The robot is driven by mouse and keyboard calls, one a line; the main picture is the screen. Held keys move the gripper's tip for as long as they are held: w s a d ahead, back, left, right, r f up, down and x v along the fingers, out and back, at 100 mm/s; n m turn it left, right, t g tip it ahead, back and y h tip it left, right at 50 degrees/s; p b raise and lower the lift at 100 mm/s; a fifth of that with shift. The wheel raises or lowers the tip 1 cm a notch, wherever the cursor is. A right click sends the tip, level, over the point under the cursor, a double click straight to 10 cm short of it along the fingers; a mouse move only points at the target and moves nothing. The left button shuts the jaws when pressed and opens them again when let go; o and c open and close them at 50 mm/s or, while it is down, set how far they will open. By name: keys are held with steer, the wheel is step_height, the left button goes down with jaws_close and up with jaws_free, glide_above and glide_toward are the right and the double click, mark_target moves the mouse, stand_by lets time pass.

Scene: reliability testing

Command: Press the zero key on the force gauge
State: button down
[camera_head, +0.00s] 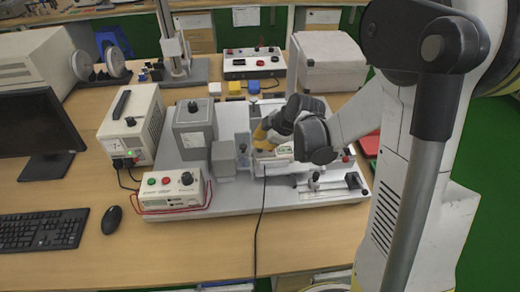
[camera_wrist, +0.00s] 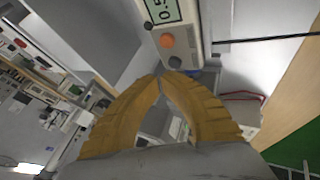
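The force gauge (camera_wrist: 192,40) is a pale housing at the top of the wrist view, with a greenish display (camera_wrist: 163,10) reading about 0.5, cut off by the frame edge. Below the display are an orange round key (camera_wrist: 167,41) and a dark grey round key (camera_wrist: 175,62); no label on them is legible. My gripper (camera_wrist: 160,75) has yellow fingers whose tips meet, with nothing held. The tips appear just below the dark grey key; contact cannot be told. In the head view, my gripper (camera_head: 262,134) is over the test rig and partly hides the gauge (camera_head: 272,155).
The grey rig base (camera_head: 240,204) carries a grey box (camera_head: 195,127) left of my gripper. A control box (camera_head: 175,192) stands front left, a power unit (camera_head: 132,125) behind it, and a white case (camera_head: 328,62) at the back. A black cable (camera_head: 261,225) runs down the front.

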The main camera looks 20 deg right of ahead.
steer(key=shift+f, duration=0.15)
stand_by(0.6)
steer(key=shift+f+b, duration=0.3)
steer(key=shift+b, duration=0.15)
steer(key=shift+f+b, duration=0.35)
stand_by(0.4)
steer(key=shift+r, duration=0.1)
steer(key=shift+r+p, duration=0.55)
steer(key=shift+r, duration=0.15)
steer(key=shift+r+p, duration=1.85)
steer(key=shift+r, duration=0.65)
